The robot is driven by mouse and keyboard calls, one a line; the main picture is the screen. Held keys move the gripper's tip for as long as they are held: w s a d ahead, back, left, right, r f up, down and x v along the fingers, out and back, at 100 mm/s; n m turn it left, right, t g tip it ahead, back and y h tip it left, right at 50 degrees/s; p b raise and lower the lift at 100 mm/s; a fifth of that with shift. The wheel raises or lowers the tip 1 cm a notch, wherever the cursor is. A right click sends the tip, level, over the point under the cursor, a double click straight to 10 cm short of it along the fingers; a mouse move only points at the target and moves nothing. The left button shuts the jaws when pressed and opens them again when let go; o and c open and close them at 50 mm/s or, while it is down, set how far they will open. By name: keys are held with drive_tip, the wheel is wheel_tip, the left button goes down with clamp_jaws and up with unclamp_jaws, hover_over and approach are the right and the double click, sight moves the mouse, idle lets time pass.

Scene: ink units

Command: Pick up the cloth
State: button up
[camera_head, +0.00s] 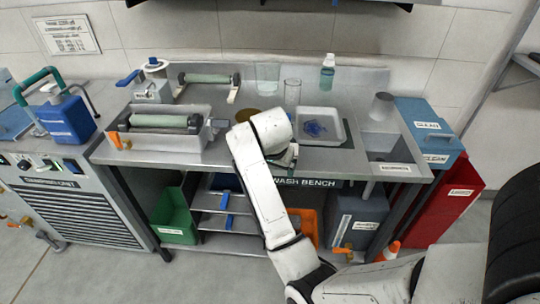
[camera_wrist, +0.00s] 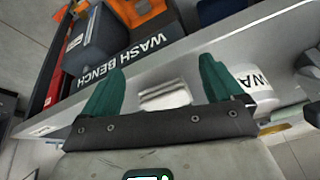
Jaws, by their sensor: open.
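My gripper (camera_wrist: 162,72) is open, its two green fingers wide apart in the wrist view. A small pale grey, folded-looking piece (camera_wrist: 165,95) shows between the fingers, close to the bench edge. It may be the cloth, but I cannot tell for sure, nor whether it touches the fingers. In the head view my arm's white wrist covers the front middle of the wash bench (camera_head: 220,158), and my gripper is mostly hidden behind it. No cloth is clear there. A white tray (camera_head: 339,138) holds something blue (camera_head: 316,128) that I cannot identify.
A roller tray (camera_head: 160,142) stands left of my arm. Glass beakers (camera_head: 267,77) and a soap bottle (camera_head: 327,72) stand at the back. A sink (camera_head: 390,158) and blue bin (camera_head: 428,132) are at the right. Below are a green crate (camera_head: 175,215) and an orange crate (camera_head: 305,222).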

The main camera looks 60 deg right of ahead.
drive_tip(key=d+r+m, duration=0.1)
drive_tip(key=d+m, duration=0.1)
drive_tip(key=d+r+m+g+y, duration=0.1)
drive_tip(key=d+r+m, duration=0.1)
drive_tip(key=m, duration=0.1)
drive_tip(key=d+r+m, duration=0.1)
drive_tip(key=d+m, duration=0.1)
drive_tip(key=d, duration=0.1)
drive_tip(key=shift+w+r+m, duration=0.2)
drive_tip(key=shift+r+m, duration=0.15)
drive_tip(key=shift+m, duration=0.05)
drive_tip(key=d+r+m+y, duration=0.3)
drive_tip(key=r+m, duration=0.2)
drive_tip(key=m, duration=0.1)
drive_tip(key=shift+m+g, duration=0.3)
drive_tip(key=shift+m, duration=0.1)
drive_tip(key=f, duration=0.2)
drive_tip(key=f+b, duration=0.1)
drive_tip(key=f, duration=0.1)
drive_tip(key=shift+w+d+f, duration=0.1)
drive_tip(key=shift+w+f, duration=0.1)
drive_tip(key=shift+w+f+p, duration=0.2)
drive_tip(key=shift+f+p, duration=0.15)
drive_tip(key=shift+f, duration=2.65)
drive_tip(key=c, duration=1.1)
drive_tip(key=shift+d+r, duration=0.1)
drive_tip(key=shift+r, duration=0.05)
drive_tip(key=shift+c, duration=0.2)
